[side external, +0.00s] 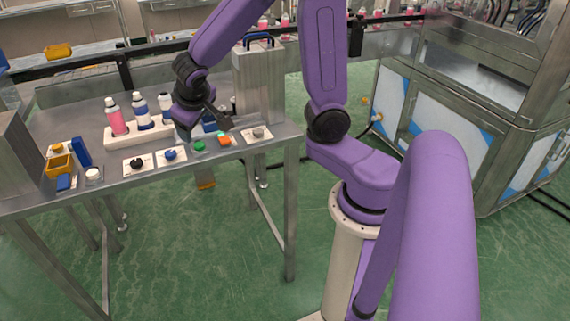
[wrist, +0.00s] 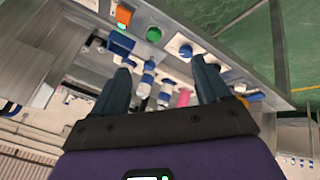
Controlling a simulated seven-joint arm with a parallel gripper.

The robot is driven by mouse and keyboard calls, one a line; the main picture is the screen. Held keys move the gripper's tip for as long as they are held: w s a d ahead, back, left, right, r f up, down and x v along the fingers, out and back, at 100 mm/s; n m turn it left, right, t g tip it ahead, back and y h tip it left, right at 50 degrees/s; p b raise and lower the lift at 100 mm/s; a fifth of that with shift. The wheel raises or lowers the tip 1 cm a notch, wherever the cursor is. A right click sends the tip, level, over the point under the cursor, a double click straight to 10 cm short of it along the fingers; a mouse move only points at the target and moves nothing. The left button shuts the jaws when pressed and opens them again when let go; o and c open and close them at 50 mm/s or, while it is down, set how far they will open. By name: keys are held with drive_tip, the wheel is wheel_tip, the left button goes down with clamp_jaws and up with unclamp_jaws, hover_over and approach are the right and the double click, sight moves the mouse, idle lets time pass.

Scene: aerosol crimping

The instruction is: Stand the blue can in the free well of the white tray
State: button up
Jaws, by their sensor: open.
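The white tray (side external: 122,138) lies on the metal bench. A pink can (side external: 116,118) and a blue-and-white can (side external: 142,112) stand upright at it, with a paler can (side external: 165,103) beside them. A blue object (side external: 209,124) shows partly behind my gripper (side external: 206,125); I cannot tell whether it is the blue can. My gripper is open and empty, above the bench near the tray's right end. In the wrist view its fingers (wrist: 161,85) frame the cans. The free well is hidden.
Knobs and buttons line the bench's front edge, including an orange one (side external: 225,140), a green one (side external: 198,146) and a black one (side external: 137,163). A metal box (side external: 258,85) stands at the right rear.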

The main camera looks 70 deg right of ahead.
drive_tip(key=s+a+n+g+y, duration=0.2)
drive_tip(key=s+n, duration=0.4)
drive_tip(key=s, duration=0.6)
drive_tip(key=s+a+n+g+y, duration=0.2)
drive_tip(key=s+a+n, duration=0.3)
drive_tip(key=s, duration=0.7)
drive_tip(key=shift+s+f+n+g+y, duration=0.3)
drive_tip(key=shift+n+y, duration=0.3)
drive_tip(key=shift+n, duration=0.6)
